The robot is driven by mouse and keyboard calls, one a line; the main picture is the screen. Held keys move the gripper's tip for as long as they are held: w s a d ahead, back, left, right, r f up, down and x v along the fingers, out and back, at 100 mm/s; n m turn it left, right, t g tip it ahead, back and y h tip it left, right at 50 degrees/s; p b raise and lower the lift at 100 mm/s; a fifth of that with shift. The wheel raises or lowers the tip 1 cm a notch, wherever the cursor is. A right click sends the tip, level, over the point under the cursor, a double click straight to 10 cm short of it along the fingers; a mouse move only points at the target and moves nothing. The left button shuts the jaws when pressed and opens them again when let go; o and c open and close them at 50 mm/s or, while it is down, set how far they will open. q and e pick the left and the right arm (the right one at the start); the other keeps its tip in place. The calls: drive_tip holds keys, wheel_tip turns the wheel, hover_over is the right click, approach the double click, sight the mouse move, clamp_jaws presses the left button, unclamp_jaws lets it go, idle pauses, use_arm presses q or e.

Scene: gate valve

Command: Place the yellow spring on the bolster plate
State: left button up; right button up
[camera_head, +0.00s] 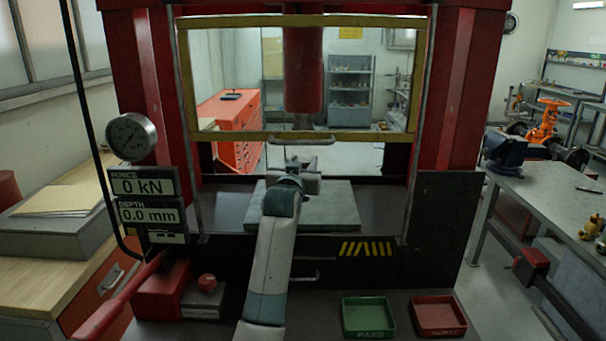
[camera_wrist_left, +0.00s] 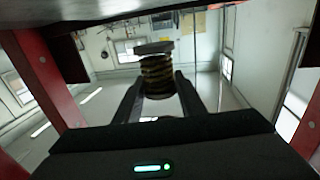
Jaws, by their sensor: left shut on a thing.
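The yellow spring (camera_wrist_left: 157,75) shows in the left wrist view as dark-and-yellow coils with a flat grey disc at one end. It sits between the two fingers of my left gripper (camera_wrist_left: 158,92), which is shut on it. In the head view my left gripper (camera_head: 301,167) is inside the press, over the bolster plate (camera_head: 340,208), a flat grey plate. The spring is hidden or too small to make out there, and I cannot tell its height above the plate. My right gripper is not in view.
The red ram (camera_head: 304,75) hangs above my gripper. The yellow-framed guard (camera_head: 305,21) and red columns bound the opening. A force gauge (camera_head: 132,138) and displays stand left. A green tray (camera_head: 368,316) and a red tray (camera_head: 438,315) sit at the front right.

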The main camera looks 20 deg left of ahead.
use_arm(q)
drive_tip(key=shift+r, duration=0.1)
wheel_tip(320, 180, down, 3)
drive_tip(key=shift+r+p, duration=0.1)
drive_tip(key=shift+p, duration=0.95)
drive_tip(key=shift+f, duration=0.3)
drive_tip(key=shift+s+f, duration=0.1)
drive_tip(key=shift+f, duration=0.55)
drive_tip(key=o, duration=1.3)
